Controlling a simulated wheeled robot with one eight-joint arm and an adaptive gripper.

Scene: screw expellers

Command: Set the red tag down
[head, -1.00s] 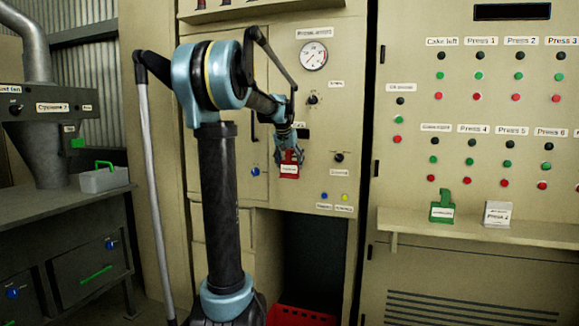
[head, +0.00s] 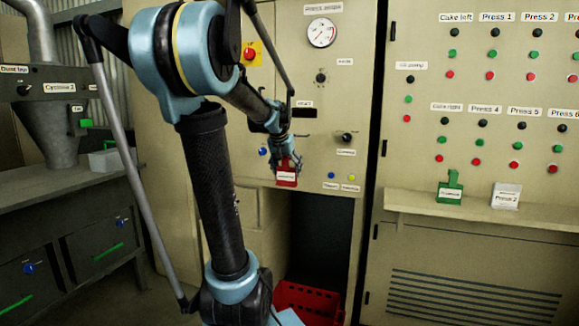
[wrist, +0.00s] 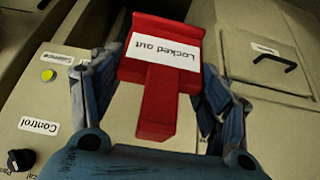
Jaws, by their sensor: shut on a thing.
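The red tag (head: 286,179) carries a white label, which reads "Locked out" in the wrist view, where the tag (wrist: 158,100) fills the middle. My gripper (head: 286,165) is shut on the tag, with a finger on each side of it. In the head view the tag hangs below the fingers in front of the beige cabinet, above its dark opening. In the wrist view nothing visible supports the tag other than my gripper.
A red crate (head: 308,300) stands low in the cabinet's opening. On the right a shelf (head: 480,208) under the button panel holds a green tag (head: 449,188) and a white sign (head: 506,196). A grey bench (head: 45,190) with a pale bin (head: 104,160) is on the left.

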